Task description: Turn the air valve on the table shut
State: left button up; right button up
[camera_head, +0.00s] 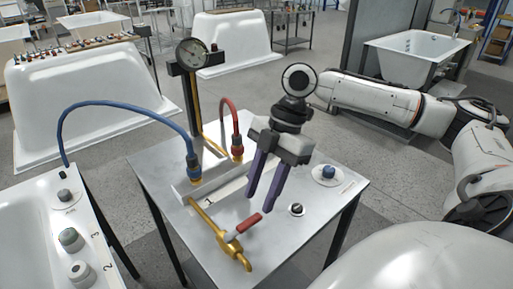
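The air valve (233,246) is a brass fitting on a brass pipe at the front of the small grey table (300,228). Its red lever handle (248,223) points up and to the right, at an angle to the pipe. My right gripper (259,203), with purple fingers pointing down, is over the table just behind and above the red handle. Its fingers are apart with nothing seen between them. Whether a fingertip touches the handle cannot be told. My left gripper is not in view.
A pressure gauge (191,52) stands on a post at the table's back. Blue (128,104) and red (226,112) hoses join a manifold (212,178). A blue knob (328,172) and a small black knob (296,208) are on the right. White tub shells surround the table.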

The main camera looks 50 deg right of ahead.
jog(key=v, duration=0.5)
jog(key=shift+d+r, duration=0.15)
jog(key=shift+r, duration=0.25)
